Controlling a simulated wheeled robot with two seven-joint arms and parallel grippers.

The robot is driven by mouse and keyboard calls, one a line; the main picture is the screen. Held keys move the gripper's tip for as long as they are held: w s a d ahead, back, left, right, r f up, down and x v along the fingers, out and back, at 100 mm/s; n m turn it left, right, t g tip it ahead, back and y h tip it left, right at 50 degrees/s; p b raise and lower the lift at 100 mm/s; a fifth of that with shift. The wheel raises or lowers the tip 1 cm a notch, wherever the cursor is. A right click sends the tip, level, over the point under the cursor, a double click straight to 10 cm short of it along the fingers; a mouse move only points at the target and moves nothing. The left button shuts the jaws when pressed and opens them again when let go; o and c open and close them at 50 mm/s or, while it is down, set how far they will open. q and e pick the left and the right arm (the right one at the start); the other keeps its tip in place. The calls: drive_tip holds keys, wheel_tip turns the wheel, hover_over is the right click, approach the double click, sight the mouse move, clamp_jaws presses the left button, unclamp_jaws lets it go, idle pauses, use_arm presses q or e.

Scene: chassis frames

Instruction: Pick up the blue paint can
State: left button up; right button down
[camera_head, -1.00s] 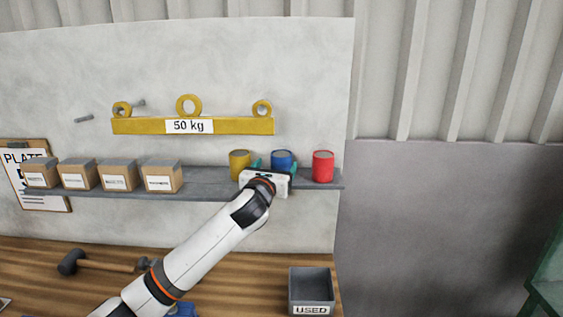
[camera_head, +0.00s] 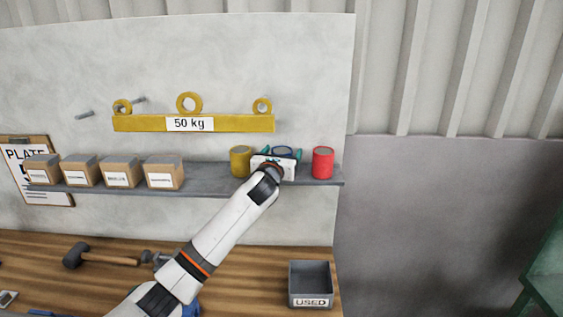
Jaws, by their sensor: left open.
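The blue paint can (camera_head: 282,150) stands on the grey shelf between a yellow can and a red can. Only its top rim shows; my gripper hides most of its body. My left gripper (camera_head: 283,154) is at the can, with its teal fingers open, one on each side of the rim. I cannot tell whether the fingers touch the can. My right gripper is not in view.
The yellow can (camera_head: 239,161) is close on the left and the red can (camera_head: 322,163) on the right. The shelf (camera_head: 215,181) also holds several labelled boxes (camera_head: 121,172). Below, the workbench carries a hammer (camera_head: 105,257) and a grey bin marked USED (camera_head: 310,284).

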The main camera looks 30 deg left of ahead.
use_arm(q)
drive_tip(key=c, duration=1.2)
drive_tip(key=shift+c, duration=0.2)
drive_tip(key=shift+r, duration=0.1)
